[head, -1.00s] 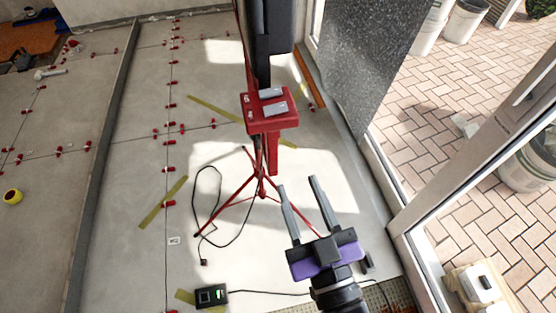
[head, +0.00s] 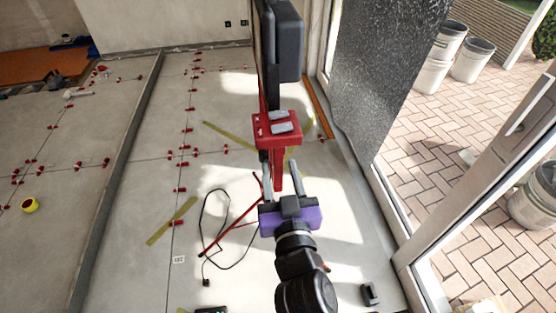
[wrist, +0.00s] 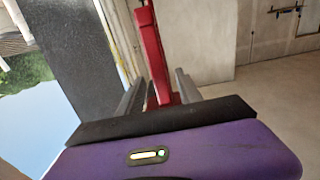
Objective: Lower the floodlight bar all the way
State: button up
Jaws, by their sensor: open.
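A red floodlight stand with a tripod base stands on the grey floor in the head view. Black floodlight housings (head: 288,45) sit at its top, cut off by the picture's edge. Below them is a red box (head: 277,127) with two grey pieces on it, and a red bar (head: 278,172) hangs beneath. My gripper (head: 281,166) is open, with its fingers on either side of the red bar in the head view. In the wrist view, the red bar (wrist: 152,55) shows between the two fingers (wrist: 158,80). I cannot tell whether either finger touches it. My gripper hides part of the tripod.
A black cable (head: 215,220) lies looped on the floor at left. Red tile clips (head: 183,150) and yellow tape strips (head: 170,222) lie on the floor. A dark speckled panel (head: 378,80) and a glass door frame stand at right.

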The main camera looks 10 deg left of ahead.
aim_at(279, 167)
jog(key=shift+x, duration=1.5)
jog(key=shift+c, duration=0.4)
grip_shut()
